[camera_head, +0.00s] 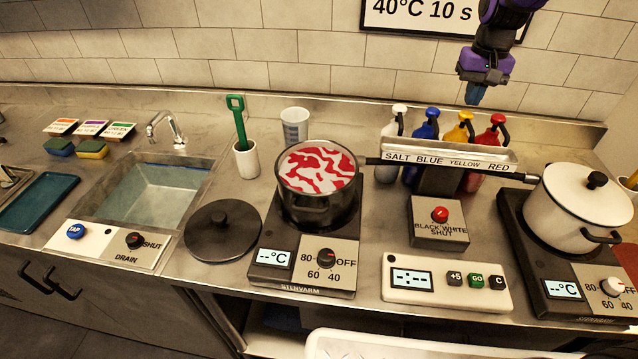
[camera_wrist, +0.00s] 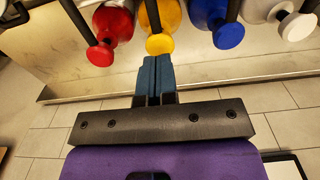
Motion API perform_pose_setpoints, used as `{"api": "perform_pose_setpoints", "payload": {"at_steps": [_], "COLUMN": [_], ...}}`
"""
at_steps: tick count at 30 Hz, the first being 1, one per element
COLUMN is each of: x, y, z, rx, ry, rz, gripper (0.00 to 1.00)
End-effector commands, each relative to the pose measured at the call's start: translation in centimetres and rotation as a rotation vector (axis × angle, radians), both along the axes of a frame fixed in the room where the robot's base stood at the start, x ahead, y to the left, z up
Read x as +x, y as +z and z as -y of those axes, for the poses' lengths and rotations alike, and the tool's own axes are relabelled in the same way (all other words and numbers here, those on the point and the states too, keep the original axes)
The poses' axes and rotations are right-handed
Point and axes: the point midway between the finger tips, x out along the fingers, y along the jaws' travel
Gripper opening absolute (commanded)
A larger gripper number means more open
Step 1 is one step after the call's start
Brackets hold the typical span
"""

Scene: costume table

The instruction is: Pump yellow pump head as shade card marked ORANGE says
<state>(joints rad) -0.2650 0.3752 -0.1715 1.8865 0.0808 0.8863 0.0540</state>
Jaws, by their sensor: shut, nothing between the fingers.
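My gripper (camera_head: 474,97) is shut and empty, its blue fingers pointing down above the pump bottles. The yellow pump head (camera_head: 465,116) is on the yellow bottle, between blue and red. In the wrist view the yellow pump head (camera_wrist: 160,44) lies just past my shut fingertips (camera_wrist: 157,62); I cannot tell if they touch. In the head view a gap shows between fingertips and pump head. The orange-topped shade card (camera_head: 61,127) stands at the far left, beside purple and green ones; its writing is too small to read.
The red pump head (camera_wrist: 100,54) and blue pump head (camera_wrist: 229,36) flank the yellow one. A rack labelled SALT, BLUE, YELLOW, RED (camera_head: 450,160) fronts the bottles. A pot of red-and-white contents (camera_head: 318,195) and a lidded white pot (camera_head: 575,205) stand either side.

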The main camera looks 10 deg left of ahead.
Motion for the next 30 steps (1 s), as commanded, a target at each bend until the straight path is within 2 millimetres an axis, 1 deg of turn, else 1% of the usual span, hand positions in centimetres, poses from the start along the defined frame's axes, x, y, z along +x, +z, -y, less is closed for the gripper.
{"api": "perform_pose_setpoints", "payload": {"at_steps": [30], "x": [0.0], "y": [-3.0], "z": [0.0], "rx": [0.0], "ry": [0.0], "rz": [-0.002], "gripper": [0.0]}}
